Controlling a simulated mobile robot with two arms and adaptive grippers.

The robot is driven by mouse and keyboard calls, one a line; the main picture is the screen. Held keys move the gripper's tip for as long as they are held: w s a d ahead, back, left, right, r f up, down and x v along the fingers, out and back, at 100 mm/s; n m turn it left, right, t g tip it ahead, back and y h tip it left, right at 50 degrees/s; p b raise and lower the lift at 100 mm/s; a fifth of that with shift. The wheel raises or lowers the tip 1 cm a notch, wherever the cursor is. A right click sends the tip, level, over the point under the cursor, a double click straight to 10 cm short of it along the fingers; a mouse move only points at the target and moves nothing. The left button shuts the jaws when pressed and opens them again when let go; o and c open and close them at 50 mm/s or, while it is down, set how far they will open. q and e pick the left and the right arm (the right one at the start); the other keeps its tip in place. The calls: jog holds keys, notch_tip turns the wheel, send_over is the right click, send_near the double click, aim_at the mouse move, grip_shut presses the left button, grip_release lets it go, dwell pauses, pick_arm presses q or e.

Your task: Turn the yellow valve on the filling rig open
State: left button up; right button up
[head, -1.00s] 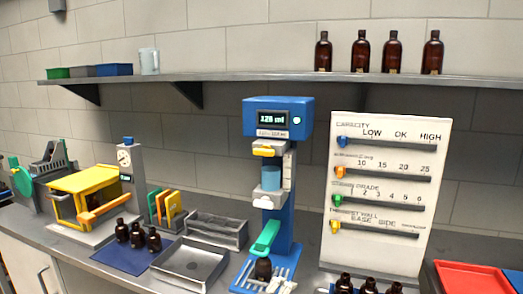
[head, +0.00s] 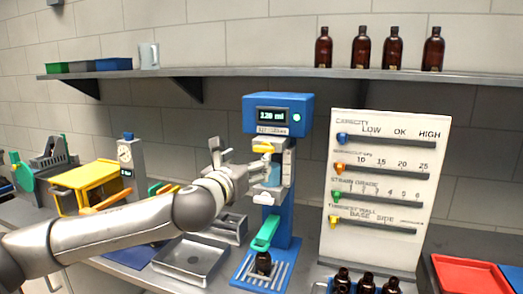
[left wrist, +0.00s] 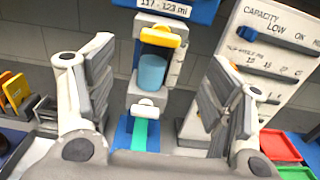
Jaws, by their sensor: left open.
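The filling rig (head: 278,101) is a blue stand with a display. Its yellow valve (head: 265,149) is a short bar lying crosswise below the display. In the left wrist view the yellow valve (left wrist: 160,38) is at the top middle, above a blue cylinder (left wrist: 152,72). My left gripper (head: 241,160) is in front of the rig, slightly left of and below the valve. Its open fingers (left wrist: 160,85) stand wide on both sides of the rig in the wrist view, with nothing between them touching. My right gripper is not in view.
A small amber bottle (head: 263,263) stands on the rig's base under a green lever (head: 265,234). A white slider panel (head: 380,210) stands close on the right. A metal tray (head: 188,262) lies on the left. Several bottles (head: 367,284) stand at the front right.

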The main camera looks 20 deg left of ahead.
aim_at(262, 150)
pick_arm(q)
jog(key=w+p, duration=0.1)
jog(key=w, duration=0.2)
jog(key=w+p, duration=0.1)
jog(key=w, duration=0.5)
jog(key=shift+d+p, duration=0.25)
jog(key=shift+p, duration=0.15)
jog(key=shift+w, duration=0.8)
jog(key=shift+c, duration=0.4)
jog(key=c, duration=0.9)
